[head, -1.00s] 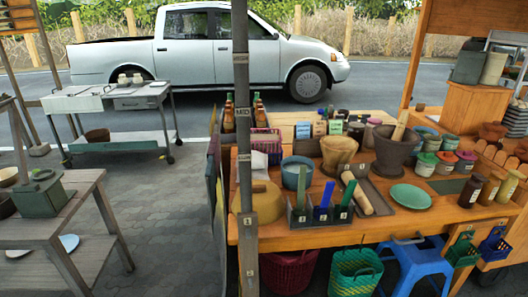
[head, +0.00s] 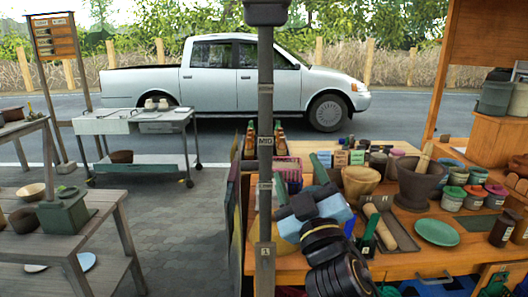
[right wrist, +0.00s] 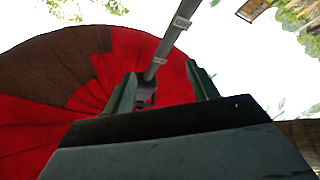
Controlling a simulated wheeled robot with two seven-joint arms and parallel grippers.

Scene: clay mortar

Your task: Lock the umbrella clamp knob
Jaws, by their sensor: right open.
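The grey umbrella pole (head: 265,110) stands upright in the middle of the head view, with small labels along it. A dark block (head: 266,12), perhaps the clamp, sits around the pole at the top edge; no knob can be made out on it. My right gripper (head: 299,178) is open beside the pole, to its right and well below the block, fingers pointing up. In the right wrist view, its two green fingers (right wrist: 161,72) stand apart. Between them shows a dark fitting (right wrist: 145,92) at the end of the pole (right wrist: 172,38), under the red and brown canopy (right wrist: 60,85).
Behind my right arm is a wooden stall table with a mortar (head: 420,183), bowls, a green plate (head: 438,232) and lidded jars. Bottles stand behind the pole. A small side table (head: 100,225) is at left. Paving between them is clear.

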